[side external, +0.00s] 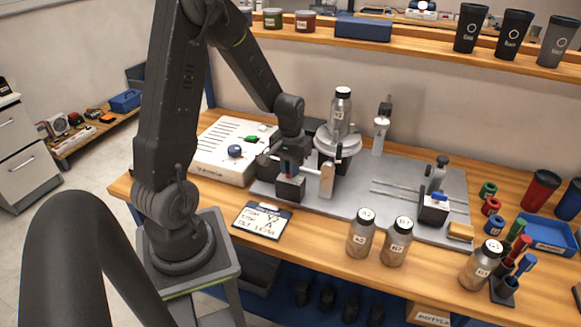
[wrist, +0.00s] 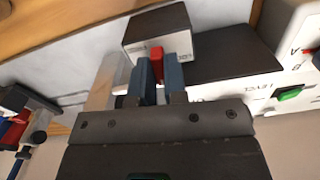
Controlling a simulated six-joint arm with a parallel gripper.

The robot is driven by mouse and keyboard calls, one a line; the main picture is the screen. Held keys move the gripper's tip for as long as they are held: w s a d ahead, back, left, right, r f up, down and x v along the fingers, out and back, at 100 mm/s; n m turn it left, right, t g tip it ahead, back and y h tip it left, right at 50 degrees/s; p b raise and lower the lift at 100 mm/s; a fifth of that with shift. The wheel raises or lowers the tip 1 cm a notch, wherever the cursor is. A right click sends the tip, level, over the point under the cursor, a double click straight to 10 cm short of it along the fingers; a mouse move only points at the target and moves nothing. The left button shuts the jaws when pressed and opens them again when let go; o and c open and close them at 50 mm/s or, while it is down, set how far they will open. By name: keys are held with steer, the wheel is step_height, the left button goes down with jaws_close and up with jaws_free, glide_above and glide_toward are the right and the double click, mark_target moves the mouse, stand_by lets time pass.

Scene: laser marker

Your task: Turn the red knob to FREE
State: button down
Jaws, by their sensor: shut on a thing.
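The red knob (wrist: 157,54) shows in the wrist view as a small red piece between my two blue-grey fingers, on a small white box with a dark top (wrist: 158,28). My gripper (wrist: 159,72) is shut on the knob. In the side external view my gripper (side external: 287,168) points down over that small box (side external: 290,188) at the left end of the grey plate, and the arm and fingers mostly hide the knob. The markings on the box are too small to read, so I cannot tell the knob's setting.
A white control box (side external: 233,150) with a blue knob and a green switch stands just left of my gripper. A pale upright post (side external: 327,180) and the round holder with a capped bottle (side external: 341,108) stand close on the right. A clipboard (side external: 262,220) lies in front.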

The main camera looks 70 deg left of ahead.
steer(key=m, duration=0.8)
steer(key=shift+m, duration=0.4)
steer(key=m, duration=0.4)
steer(key=shift+m, duration=2)
steer(key=c, duration=1.2)
jaws_free()
steer(key=shift+o, duration=0.2)
